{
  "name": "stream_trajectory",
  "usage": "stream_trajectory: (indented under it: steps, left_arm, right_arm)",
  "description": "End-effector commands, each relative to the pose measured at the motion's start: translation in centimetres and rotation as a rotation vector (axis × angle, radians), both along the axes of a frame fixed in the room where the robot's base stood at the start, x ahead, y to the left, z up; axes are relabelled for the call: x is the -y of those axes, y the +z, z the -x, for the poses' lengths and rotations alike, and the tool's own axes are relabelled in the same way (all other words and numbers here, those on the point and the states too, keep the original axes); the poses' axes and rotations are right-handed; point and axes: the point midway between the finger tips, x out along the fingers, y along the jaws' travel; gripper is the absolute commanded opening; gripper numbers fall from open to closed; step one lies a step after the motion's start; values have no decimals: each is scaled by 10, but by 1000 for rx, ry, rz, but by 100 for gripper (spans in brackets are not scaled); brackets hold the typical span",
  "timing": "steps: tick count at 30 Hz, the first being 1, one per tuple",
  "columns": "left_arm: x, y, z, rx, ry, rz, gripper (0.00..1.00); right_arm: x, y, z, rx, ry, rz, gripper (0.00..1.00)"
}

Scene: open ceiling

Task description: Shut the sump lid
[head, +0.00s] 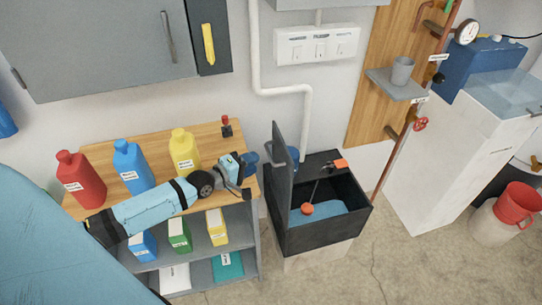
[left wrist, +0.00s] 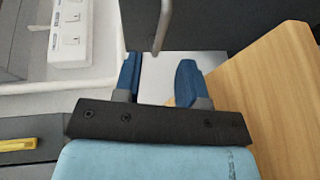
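The sump is a black open-topped box (head: 330,240) on a pale base. Its dark lid (head: 282,165) stands upright along the box's left side, so the sump is open. Inside are blue water and an orange float (head: 307,209) on a rod. My left gripper (head: 247,172) is just left of the lid, above the right end of the wooden bench top. In the left wrist view, its blue fingers are apart with nothing gripped (left wrist: 160,85). A dark panel (left wrist: 225,25), apparently the lid, lies ahead of them; contact cannot be told. My right gripper is not in view.
Red (head: 80,180), blue (head: 132,168) and yellow (head: 184,152) bottles stand on the wooden bench (head: 105,150) near my left arm. A white pipe (head: 307,110) runs behind the sump. A copper pipe with a red valve (head: 420,124) stands right. Floor is clear in front.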

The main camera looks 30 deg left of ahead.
Motion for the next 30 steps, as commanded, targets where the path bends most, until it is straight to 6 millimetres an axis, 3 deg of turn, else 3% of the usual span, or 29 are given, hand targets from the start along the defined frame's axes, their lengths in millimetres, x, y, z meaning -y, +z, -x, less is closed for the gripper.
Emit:
stream_trajectory:
  steps: [3,10,15,24,29,30]
  left_arm:
    - [7,-4,-24,3,1,0,38]
    - [18,-11,-57,1,0,-1,38]
    - [21,-13,-68,0,0,-1,38]
    - [22,-14,-69,-1,0,-1,38]
    - [22,-14,-69,-1,0,-1,3]
    - [22,-14,-69,-1,0,-1,0]
  right_arm:
    - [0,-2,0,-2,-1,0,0]
    - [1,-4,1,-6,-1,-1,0]
    - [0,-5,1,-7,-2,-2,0]
    - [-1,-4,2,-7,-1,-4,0]
    - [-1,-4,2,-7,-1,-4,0]
    - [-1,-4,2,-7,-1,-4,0]
